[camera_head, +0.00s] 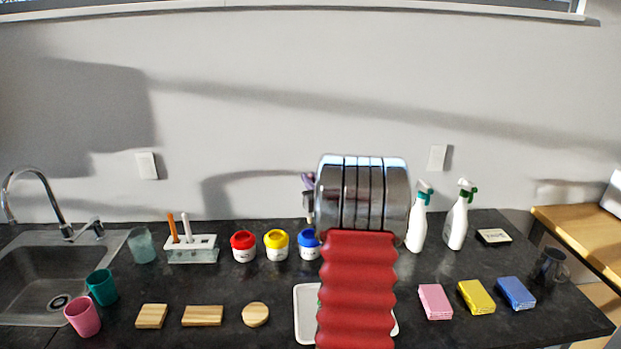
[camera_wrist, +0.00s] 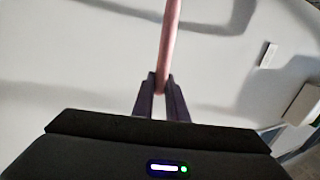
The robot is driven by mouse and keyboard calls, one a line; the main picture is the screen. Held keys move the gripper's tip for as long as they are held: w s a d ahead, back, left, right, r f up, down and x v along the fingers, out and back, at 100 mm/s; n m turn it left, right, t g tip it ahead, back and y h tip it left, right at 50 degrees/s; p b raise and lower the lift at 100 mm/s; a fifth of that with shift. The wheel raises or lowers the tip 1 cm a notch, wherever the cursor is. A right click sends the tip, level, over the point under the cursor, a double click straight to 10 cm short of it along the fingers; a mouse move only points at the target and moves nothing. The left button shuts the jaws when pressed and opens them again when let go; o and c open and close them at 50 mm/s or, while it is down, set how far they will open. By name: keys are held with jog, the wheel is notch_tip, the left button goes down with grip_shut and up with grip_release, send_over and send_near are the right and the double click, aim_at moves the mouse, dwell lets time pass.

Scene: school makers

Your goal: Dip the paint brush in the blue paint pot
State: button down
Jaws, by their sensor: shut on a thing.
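The blue paint pot (camera_head: 308,246) stands on the dark counter, partly hidden on its right by my arm. The yellow pot (camera_head: 276,244) and red pot (camera_head: 243,246) stand to its left. In the wrist view my gripper (camera_wrist: 162,92) is shut on a thin pinkish rod, which looks like the paint brush (camera_wrist: 169,40). The brush's bristle end cannot be made out. In the head view my arm hides most of the gripper; a small purplish part shows at the arm's left edge, above the blue pot.
A white holder (camera_head: 192,242) with an orange and a white handle stands left of the pots. Two spray bottles (camera_head: 418,217) (camera_head: 459,215) stand to the right. A white tray (camera_head: 305,314) lies in front, partly behind my arm. Wooden blocks and coloured packs lie along the front.

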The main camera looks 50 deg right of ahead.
jog(key=shift+f, duration=5.25)
